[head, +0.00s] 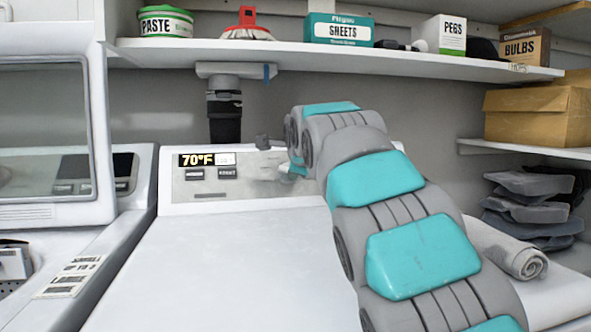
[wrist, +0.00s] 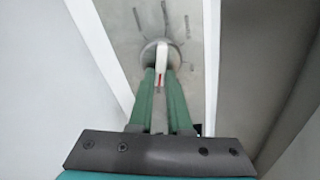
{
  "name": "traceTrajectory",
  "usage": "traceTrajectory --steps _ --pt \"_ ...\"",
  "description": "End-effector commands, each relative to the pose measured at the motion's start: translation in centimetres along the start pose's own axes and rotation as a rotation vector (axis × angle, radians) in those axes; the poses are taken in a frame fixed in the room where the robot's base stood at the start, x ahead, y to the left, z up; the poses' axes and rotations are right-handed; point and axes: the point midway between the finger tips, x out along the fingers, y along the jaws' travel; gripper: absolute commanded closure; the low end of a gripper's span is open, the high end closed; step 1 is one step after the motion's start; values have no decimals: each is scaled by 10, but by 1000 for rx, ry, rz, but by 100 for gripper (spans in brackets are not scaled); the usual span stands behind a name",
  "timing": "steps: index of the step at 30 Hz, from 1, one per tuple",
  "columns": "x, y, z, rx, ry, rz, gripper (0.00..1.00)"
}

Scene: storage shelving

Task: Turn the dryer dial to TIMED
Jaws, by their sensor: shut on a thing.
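The dryer (head: 215,260) is white, with a grey control panel (head: 235,189) along its back edge. The dial (wrist: 161,52) shows in the wrist view as a round grey disc with a pale raised grip and a small red mark near its lower end. My gripper (wrist: 161,74) is shut on the dial, with one green finger on each side of the grip. Short dark marks stand around the dial's upper side, but their words are too small to read, so I cannot tell which setting it points to. In the head view my arm hides the dial.
The panel's display (head: 206,160) reads 70°F, with two buttons below it. A shelf (head: 330,58) with a paste tub (head: 166,22), a sheets box (head: 339,30) and other goods runs above. A rolled towel (head: 505,247) lies at right.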

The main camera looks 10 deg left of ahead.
Motion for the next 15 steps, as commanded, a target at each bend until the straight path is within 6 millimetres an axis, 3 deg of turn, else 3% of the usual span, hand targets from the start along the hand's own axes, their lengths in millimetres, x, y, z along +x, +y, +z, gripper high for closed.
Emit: traceTrajectory --steps 15 --pt "0 1 0 91 0 8 100"
